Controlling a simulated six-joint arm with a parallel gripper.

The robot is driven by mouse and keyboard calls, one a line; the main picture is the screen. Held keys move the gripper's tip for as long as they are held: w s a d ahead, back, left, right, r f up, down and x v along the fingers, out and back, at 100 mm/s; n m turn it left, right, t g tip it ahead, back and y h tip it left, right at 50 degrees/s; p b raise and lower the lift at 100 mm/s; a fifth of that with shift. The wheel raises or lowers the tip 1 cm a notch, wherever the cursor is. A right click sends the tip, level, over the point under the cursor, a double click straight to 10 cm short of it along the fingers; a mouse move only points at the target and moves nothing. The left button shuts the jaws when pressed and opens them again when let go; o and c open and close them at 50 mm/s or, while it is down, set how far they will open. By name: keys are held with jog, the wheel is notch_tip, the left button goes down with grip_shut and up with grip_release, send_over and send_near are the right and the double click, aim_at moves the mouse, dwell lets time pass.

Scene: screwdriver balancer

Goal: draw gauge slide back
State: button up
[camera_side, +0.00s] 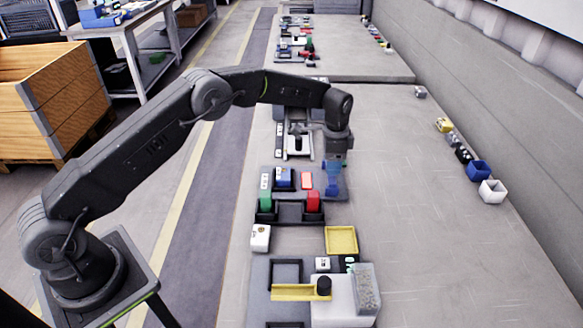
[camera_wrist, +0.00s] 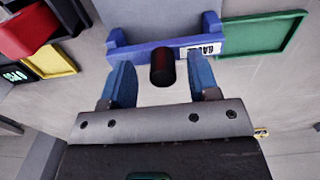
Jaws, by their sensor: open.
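The gauge slide shows in the wrist view as a blue bar (camera_wrist: 150,50) with a white label, partly hidden, that seems to begin "GA". A dark round knob (camera_wrist: 162,68) stands in front of the bar's middle. My gripper (camera_wrist: 162,80) is open, with one blue finger on each side of the knob. I cannot tell whether either finger touches it. In the side view my gripper (camera_side: 334,188) points down at the bench, right of a red block. There the slide and knob are hidden or too small to make out.
A green tray (camera_wrist: 262,35) lies right of the slide in the wrist view. In the side view a yellow tray (camera_side: 341,240) and a clear bin (camera_side: 366,288) stand nearer the camera. Blue (camera_side: 479,170) and white (camera_side: 492,191) bins stand far right. The bench between is clear.

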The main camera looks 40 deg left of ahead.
notch_tip(320, 180, up, 6)
jog(key=shift+w+a+f, duration=0.1)
jog(key=shift+w+f, duration=0.05)
jog(key=shift+f, duration=0.05)
jog(key=shift+r, duration=0.1)
dwell(0.3)
